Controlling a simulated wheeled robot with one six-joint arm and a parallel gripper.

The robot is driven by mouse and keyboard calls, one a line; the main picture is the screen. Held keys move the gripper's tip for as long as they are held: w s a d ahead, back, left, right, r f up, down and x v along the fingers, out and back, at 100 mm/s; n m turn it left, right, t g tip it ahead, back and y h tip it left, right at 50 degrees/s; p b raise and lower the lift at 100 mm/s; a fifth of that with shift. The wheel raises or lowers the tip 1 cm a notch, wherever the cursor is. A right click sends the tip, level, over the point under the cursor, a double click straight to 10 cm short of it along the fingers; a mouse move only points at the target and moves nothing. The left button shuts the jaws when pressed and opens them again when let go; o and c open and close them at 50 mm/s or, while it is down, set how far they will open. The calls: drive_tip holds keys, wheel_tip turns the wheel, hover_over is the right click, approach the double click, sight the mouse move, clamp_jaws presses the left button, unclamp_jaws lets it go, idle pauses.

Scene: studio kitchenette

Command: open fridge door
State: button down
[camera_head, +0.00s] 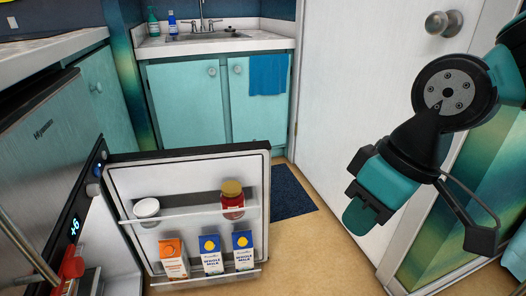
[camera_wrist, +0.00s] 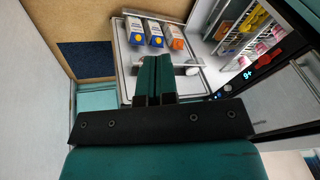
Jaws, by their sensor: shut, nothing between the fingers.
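The fridge door (camera_head: 187,180) stands wide open in the head view, its inner side with racks facing me. Cartons stand in its lower rack and two jars in its upper rack. The fridge body (camera_head: 42,140) is at the left, with a lit display. The open door also shows in the wrist view (camera_wrist: 128,72), beyond my gripper's fingers, with the lit shelves of the fridge interior (camera_wrist: 262,35) at the upper right. My gripper (camera_head: 362,215) is at the right in the head view, well apart from the door. Its fingers (camera_wrist: 154,75) are shut and empty.
A teal sink cabinet (camera_head: 190,105) with a blue towel (camera_head: 268,74) stands behind the door. A white room door (camera_head: 350,90) with a round knob (camera_head: 443,23) is at the right. A dark mat (camera_head: 290,194) lies on the floor. Bare floor (camera_head: 310,250) is free right of the fridge door.

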drive_tip(key=w+a+n+t+h+p, duration=0.3)
drive_tip(key=w+p, duration=0.4)
drive_tip(key=w, duration=0.9)
drive_tip(key=w+a+f+n+t+h+p, duration=0.1)
drive_tip(key=w+a+f+n+t+p, duration=0.1)
drive_tip(key=w+a+f+n+p, duration=0.3)
drive_tip(key=w+a+f+n+t+h+p, duration=0.1)
drive_tip(key=w+a+n+t+h+p, duration=0.15)
drive_tip(key=w, duration=0.45)
drive_tip(key=a+f+n+t+p, duration=0.4)
drive_tip(key=f+n+p, duration=0.1)
drive_tip(key=n+p, duration=0.1)
drive_tip(key=s+a+f+n+t+y+p, duration=0.2)
drive_tip(key=s+f+n+t+y+p, duration=0.15)
drive_tip(key=s+n+t+p, duration=0.6)
drive_tip(key=n+g+b, duration=0.3)
drive_tip(key=g+b, duration=0.1)
drive_tip(key=b, duration=1.7)
approach(241, 152)
drive_tip(key=w, duration=0.5)
drive_tip(key=shift+a+f, duration=0.1)
drive_tip(key=shift+f, duration=0.1)
